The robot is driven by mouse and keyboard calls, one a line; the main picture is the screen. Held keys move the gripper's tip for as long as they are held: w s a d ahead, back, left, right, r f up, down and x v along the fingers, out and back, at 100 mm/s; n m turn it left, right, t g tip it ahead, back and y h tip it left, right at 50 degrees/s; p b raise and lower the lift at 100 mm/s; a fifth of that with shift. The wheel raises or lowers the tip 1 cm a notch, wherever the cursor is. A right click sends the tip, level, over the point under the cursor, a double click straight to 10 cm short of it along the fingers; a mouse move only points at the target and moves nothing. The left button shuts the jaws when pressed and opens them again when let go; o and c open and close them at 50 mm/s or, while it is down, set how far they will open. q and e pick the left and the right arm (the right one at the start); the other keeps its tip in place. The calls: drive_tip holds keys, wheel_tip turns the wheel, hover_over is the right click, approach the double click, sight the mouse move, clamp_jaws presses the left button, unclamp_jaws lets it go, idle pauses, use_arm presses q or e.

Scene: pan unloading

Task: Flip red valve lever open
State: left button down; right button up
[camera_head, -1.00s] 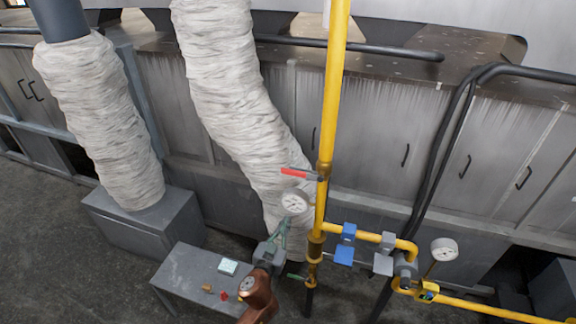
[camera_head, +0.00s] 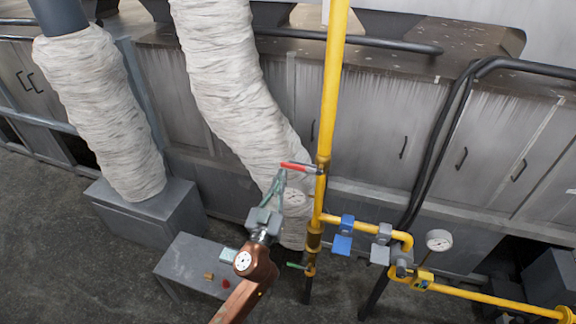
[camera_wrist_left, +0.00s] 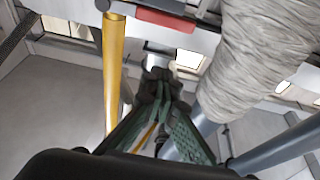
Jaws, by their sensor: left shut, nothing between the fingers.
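The red valve lever (camera_head: 298,167) sticks out to the left from the upright yellow pipe (camera_head: 331,90), roughly level and across the pipe. My left gripper (camera_head: 280,174) is shut and empty, with its green fingers pointing up at the lever's free left end. In the head view the fingertips overlap that end; I cannot tell whether they touch. In the left wrist view the red lever (camera_wrist_left: 165,21) lies across the top, beyond the closed fingertips (camera_wrist_left: 158,85). The yellow pipe (camera_wrist_left: 113,75) runs to the left of the fingers there. My right gripper is not in view.
Blue valve handles (camera_head: 342,243), a green lever (camera_head: 296,266) and another gauge (camera_head: 439,240) are lower on the piping. A wrapped white duct (camera_head: 225,75) stands close behind. A grey table (camera_head: 185,264) is below left.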

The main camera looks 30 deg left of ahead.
use_arm(q)
wheel_tip(320, 180, up, 3)
drive_tip(key=p, duration=0.3)
hover_over(288, 167)
drive_tip(key=s+d, duration=0.1)
drive_tip(key=s, duration=0.1)
drive_tip(key=f+b, duration=0.1)
drive_tip(key=f, duration=0.2)
drive_tip(key=shift+w+f, duration=0.2)
drive_tip(key=shift+f, duration=0.65)
drive_tip(key=shift+s+b, duration=0.1)
drive_tip(key=shift+b, duration=0.2)
